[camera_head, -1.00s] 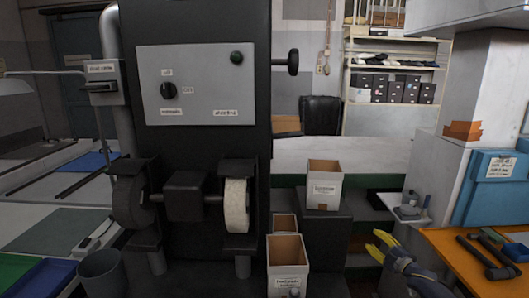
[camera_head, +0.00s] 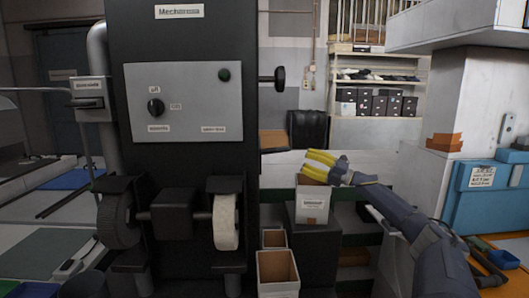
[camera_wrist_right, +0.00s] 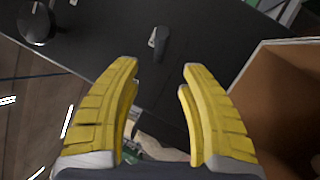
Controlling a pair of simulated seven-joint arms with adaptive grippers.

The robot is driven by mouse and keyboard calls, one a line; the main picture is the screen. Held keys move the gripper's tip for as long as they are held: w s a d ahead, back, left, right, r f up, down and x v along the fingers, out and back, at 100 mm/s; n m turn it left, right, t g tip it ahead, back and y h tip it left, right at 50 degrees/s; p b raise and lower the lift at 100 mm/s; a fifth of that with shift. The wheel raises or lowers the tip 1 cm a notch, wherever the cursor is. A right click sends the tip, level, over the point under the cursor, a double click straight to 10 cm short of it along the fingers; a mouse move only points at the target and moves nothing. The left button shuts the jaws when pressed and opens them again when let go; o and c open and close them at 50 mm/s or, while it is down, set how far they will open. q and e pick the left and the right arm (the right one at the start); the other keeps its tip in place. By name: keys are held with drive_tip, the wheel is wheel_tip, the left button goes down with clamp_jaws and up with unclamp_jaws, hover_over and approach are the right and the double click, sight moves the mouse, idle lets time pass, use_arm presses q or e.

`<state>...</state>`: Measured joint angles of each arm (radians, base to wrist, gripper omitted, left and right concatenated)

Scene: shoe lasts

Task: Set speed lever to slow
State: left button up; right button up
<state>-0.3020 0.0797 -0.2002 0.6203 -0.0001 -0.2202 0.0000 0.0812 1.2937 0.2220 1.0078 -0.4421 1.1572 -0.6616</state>
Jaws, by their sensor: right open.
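A dark grinding machine (camera_head: 180,50) stands left of centre in the head view. The fingers also show in the right wrist view (camera_wrist_right: 160,68). My left gripper is out of view.
An open white box (camera_head: 312,205) stands just below my right gripper, and another (camera_head: 277,272) is lower down. A cardboard interior (camera_wrist_right: 275,110) is close on the right of the wrist view. A blue bin (camera_head: 478,190) is at the far right.

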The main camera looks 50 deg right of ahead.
sight(282, 151)
drive_tip(key=shift+x, duration=6.1)
drive_tip(key=shift+a, duration=0.25)
drive_tip(key=shift+f, duration=0.1)
drive_tip(key=shift+c, duration=0.2)
clamp_jaws()
